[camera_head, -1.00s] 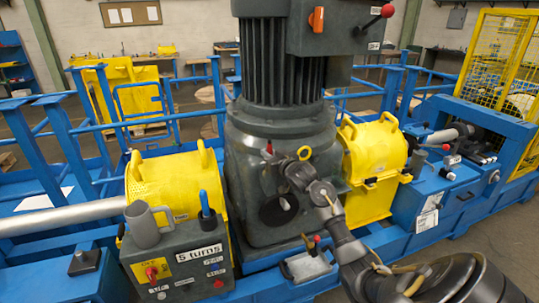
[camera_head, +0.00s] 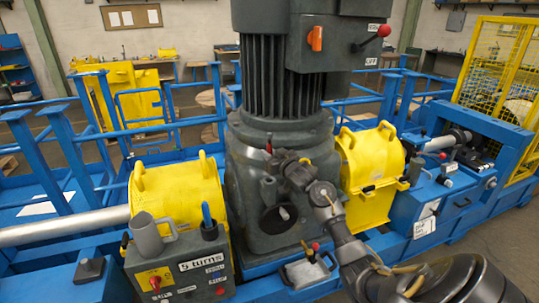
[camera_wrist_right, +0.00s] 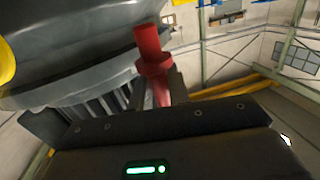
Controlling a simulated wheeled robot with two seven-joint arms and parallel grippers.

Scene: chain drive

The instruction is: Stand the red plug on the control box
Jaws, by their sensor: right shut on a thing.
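The red plug (camera_wrist_right: 150,50) stands up between the fingers of my right gripper (camera_wrist_right: 153,92) in the right wrist view. The gripper is shut on its lower part. In the head view my right gripper (camera_head: 272,158) is in front of the grey motor housing, with a small red bit of the plug (camera_head: 268,148) above it. The grey control box (camera_head: 187,279) is at the lower left, marked "5 turns", with a red knob on its front. My gripper is up and to the right of the box, apart from it. My left gripper is not seen.
On the box top stand a grey mug (camera_head: 148,237) at the left and a blue-handled tool (camera_head: 207,217) at the right. A yellow guard (camera_head: 175,190) rises behind the box. The large grey motor (camera_head: 280,130) is just behind my right gripper.

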